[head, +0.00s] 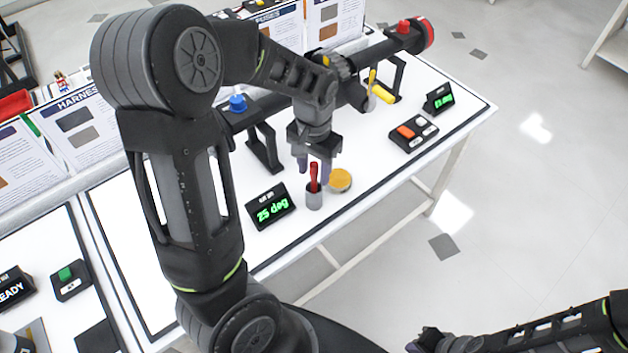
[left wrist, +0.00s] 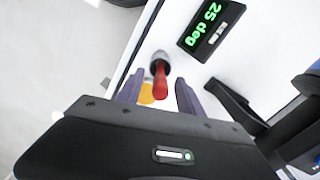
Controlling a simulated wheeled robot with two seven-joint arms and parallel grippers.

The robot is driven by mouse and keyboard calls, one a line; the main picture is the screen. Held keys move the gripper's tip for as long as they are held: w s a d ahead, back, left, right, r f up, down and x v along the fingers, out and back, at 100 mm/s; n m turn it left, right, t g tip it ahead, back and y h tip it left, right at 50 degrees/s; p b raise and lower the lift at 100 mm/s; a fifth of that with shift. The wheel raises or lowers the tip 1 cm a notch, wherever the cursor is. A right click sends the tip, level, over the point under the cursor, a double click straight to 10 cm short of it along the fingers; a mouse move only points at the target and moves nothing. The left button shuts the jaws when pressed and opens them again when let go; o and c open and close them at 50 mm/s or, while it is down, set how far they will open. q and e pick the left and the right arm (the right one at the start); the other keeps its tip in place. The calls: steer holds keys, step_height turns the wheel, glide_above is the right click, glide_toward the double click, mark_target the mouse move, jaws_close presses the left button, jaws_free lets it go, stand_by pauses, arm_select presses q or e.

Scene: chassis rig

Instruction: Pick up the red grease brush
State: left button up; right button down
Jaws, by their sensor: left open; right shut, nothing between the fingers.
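The red grease brush (head: 314,177) stands upright in a small grey cup (head: 314,200) near the front edge of the white table. My left gripper (head: 314,170) is right above the cup, pointing down, with its fingers open on either side of the brush handle. In the left wrist view the red handle (left wrist: 160,82) shows between the two open fingers (left wrist: 157,92), and the grey cup (left wrist: 160,60) shows behind it. I cannot tell whether a finger touches the handle. My right gripper (head: 428,342) is shut and empty, low at the bottom, away from the table.
A round yellow-orange tin (head: 340,180) stands close to the right of the cup. A black "25 deg" display (head: 271,207) stands to its left. A dark bar with a red end (head: 425,33) rests on black stands behind. A switch box (head: 413,134) is further right.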

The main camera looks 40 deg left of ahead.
mark_target(314, 178)
arm_select(q)
step_height(314, 178, down, 3)
steer(key=shift+f, duration=0.15)
steer(key=shift+c, duration=0.5)
jaws_close()
stand_by(0.5)
